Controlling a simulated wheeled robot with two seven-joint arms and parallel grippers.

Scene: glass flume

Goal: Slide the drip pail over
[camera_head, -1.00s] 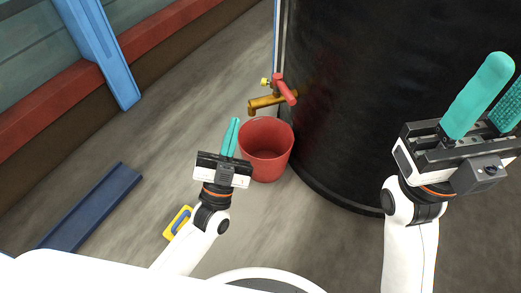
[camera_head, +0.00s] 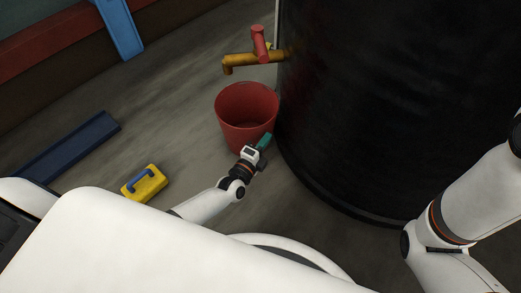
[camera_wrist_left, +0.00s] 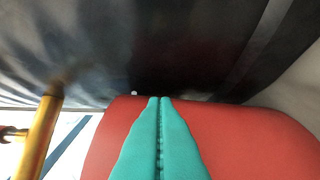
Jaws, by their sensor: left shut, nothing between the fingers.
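The drip pail is a red, open-topped bucket (camera_head: 245,112) standing upright on the floor, below and slightly in front of the brass tap (camera_head: 248,60). My left gripper (camera_head: 265,140) is at the pail's lower right side in the head view, between it and the black tank. Its teal fingers are shut and empty. In the left wrist view the shut fingers (camera_wrist_left: 160,103) lie in front of the red pail wall (camera_wrist_left: 255,140). Whether they touch the pail I cannot tell. My right arm shows at the right edge, but its gripper is out of view.
The large black tank (camera_head: 390,100) stands close to the pail's right. A yellow block with a blue handle (camera_head: 145,184) and a dark blue channel (camera_head: 70,147) lie on the floor at left. The floor (camera_head: 165,110) left of the pail is clear.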

